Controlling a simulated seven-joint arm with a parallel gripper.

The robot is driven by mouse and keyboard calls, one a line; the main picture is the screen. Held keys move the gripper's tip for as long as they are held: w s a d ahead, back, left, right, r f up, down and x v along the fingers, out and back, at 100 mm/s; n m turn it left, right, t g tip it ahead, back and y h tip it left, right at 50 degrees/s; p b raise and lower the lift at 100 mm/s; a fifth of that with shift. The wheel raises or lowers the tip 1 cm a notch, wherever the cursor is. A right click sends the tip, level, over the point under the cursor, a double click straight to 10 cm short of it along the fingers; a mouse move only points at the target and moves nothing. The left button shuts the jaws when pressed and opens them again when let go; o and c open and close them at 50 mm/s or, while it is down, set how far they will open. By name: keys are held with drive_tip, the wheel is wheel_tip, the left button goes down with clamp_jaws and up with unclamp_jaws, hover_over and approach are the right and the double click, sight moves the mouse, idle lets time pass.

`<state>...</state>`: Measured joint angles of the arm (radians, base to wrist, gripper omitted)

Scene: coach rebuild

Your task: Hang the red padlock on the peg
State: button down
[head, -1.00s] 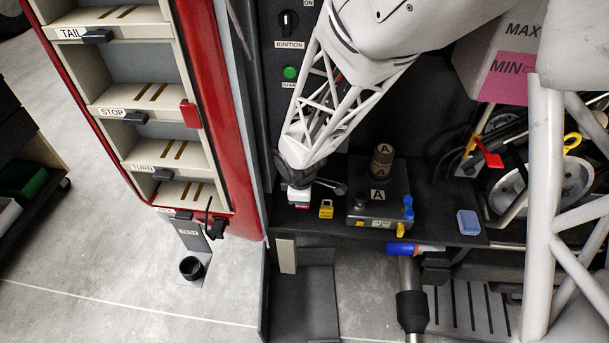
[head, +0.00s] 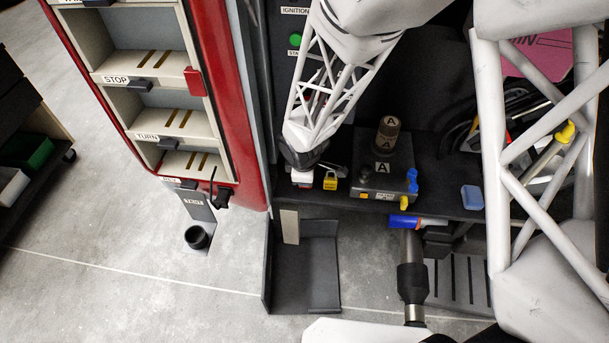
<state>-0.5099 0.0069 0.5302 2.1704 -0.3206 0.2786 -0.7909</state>
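My gripper (head: 301,176) points down at the left end of the dark shelf, just left of a small yellow padlock (head: 330,182). Its fingers are small and partly hidden by the wrist, so I cannot tell whether they are open or hold anything. I cannot clearly make out the red padlock. A red block (head: 194,81) sits on the right edge of the red-and-cream cabinet, but I cannot tell whether it is a padlock. I cannot identify the peg for sure; a thin black upright hook (head: 212,182) stands at the cabinet's lower end.
A grey box (head: 382,172) with a knob marked A stands right of the yellow padlock. A blue block (head: 471,197) lies farther right on the shelf. A blue-and-red cylinder (head: 404,221) is below the box. My white arm links cover much of the right side.

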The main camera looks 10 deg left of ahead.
idle(0.3)
drive_tip(key=c, duration=1)
unclamp_jaws()
drive_tip(key=shift+f, duration=0.1)
drive_tip(key=shift+f, duration=0.1)
drive_tip(key=shift+s+d+r, duration=0.1)
drive_tip(key=shift+s+r, duration=0.15)
drive_tip(key=shift+r, duration=1.05)
drive_tip(key=shift+s+r, duration=0.2)
drive_tip(key=shift+r, duration=1.05)
drive_tip(key=shift+s+d+r, duration=0.1)
drive_tip(key=shift+s+r, duration=0.15)
drive_tip(key=shift+r, duration=1.05)
drive_tip(key=shift+r, duration=0.1)
